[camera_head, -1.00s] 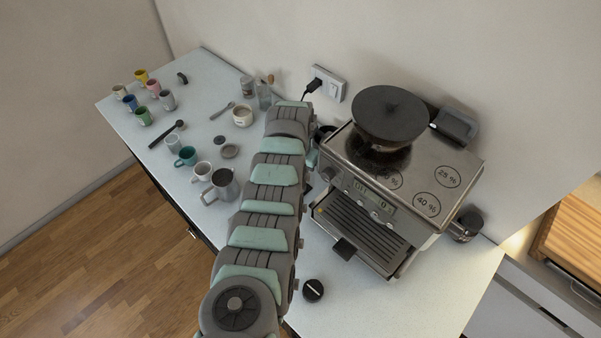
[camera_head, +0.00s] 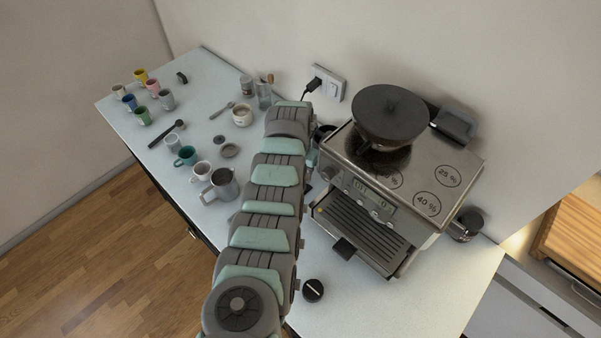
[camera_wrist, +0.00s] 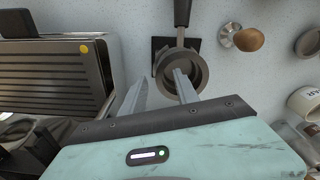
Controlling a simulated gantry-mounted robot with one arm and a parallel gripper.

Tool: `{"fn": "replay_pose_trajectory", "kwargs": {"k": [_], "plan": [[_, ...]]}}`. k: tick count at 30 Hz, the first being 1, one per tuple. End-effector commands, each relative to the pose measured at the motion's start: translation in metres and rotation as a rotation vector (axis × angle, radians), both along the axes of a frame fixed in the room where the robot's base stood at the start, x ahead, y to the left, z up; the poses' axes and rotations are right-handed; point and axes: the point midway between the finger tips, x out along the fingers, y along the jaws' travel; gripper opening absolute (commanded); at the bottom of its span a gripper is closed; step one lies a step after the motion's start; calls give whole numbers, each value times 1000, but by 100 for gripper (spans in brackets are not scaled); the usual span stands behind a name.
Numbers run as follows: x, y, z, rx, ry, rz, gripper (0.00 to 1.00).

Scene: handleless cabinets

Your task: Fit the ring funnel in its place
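In the wrist view a round grey ring (camera_wrist: 200,80), which looks like the ring funnel, lies at the end of the portafilter's black handle (camera_wrist: 182,12). I cannot tell clearly whether it is seated on the basket or only over it. My gripper (camera_wrist: 160,77) is open, its two metal fingers apart. The right finger overlaps the inside of the ring; the left finger is outside its left edge. Contact cannot be told. In the head view my arm hides the gripper and most of that area.
The espresso machine (camera_head: 430,190) stands right of my arm, and shows close on the left in the wrist view. A wooden-knobbed tamper (camera_wrist: 248,39) lies beyond the ring. A milk jug (camera_head: 222,187) and several cups stand left. A black round piece (camera_head: 313,290) lies in front.

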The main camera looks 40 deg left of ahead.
Motion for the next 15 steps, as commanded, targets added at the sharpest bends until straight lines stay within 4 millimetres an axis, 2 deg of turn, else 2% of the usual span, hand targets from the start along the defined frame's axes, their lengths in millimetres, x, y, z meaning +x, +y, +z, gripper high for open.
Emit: {"fn": "replay_pose_trajectory", "kwargs": {"k": [8,15], "plan": [[0,0,2,0,-1,0,36],[0,0,18,1,-3,0,36]]}}
